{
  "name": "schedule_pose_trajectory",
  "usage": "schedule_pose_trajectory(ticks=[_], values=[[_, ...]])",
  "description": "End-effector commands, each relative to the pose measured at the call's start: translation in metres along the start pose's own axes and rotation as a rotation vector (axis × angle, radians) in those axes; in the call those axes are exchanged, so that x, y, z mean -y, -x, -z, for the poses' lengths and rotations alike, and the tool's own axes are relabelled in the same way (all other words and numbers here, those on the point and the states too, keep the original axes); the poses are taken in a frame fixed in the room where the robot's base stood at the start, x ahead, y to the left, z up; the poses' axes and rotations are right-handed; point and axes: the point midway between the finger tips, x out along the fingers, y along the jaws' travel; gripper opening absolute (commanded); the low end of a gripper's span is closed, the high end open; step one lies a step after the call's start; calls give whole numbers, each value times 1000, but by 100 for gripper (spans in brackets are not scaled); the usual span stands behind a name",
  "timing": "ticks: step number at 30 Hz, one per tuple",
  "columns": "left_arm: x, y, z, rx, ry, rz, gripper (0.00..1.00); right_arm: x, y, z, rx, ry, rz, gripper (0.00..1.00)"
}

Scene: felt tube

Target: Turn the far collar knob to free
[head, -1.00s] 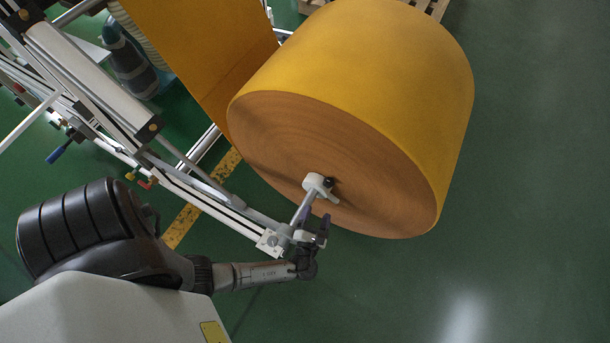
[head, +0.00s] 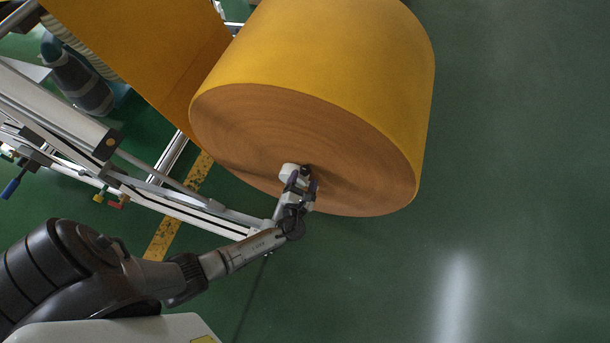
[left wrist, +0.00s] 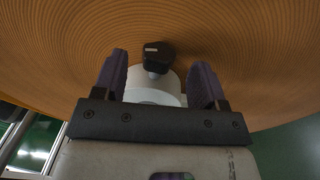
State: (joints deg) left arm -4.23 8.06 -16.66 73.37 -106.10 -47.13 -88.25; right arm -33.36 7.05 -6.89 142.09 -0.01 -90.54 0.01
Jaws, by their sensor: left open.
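The big roll of yellow felt (head: 340,75) has its brown, ringed end face towards me. A white collar (head: 287,171) with a black knob (head: 306,171) sits at the roll's centre. My left gripper (head: 302,184) is at the collar and hides part of it and the shaft. In the left wrist view the black knob (left wrist: 157,57) with a light mark stands on the white collar (left wrist: 155,88), just past and between the open fingertips (left wrist: 158,72). I cannot tell whether a finger touches it. My right gripper is not in view.
A metal frame with rails (head: 165,203) runs along the left of the roll. A red-and-yellow fitting (head: 110,201) and a blue handle (head: 12,187) sit on it. A yellow-black floor stripe (head: 165,235) lies beneath. The green floor (head: 520,170) at right is clear.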

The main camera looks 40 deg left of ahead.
Motion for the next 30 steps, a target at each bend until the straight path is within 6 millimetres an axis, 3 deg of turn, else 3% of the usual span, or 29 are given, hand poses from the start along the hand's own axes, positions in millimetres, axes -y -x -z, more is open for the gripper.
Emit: schedule_pose_trajectory(ticks=[7,19,30], values=[[0,-20,1,-1,0,0,66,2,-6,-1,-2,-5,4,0],[0,-24,0,-1,0,0,66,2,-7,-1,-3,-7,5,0],[0,-24,0,-1,0,0,30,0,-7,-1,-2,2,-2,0]])
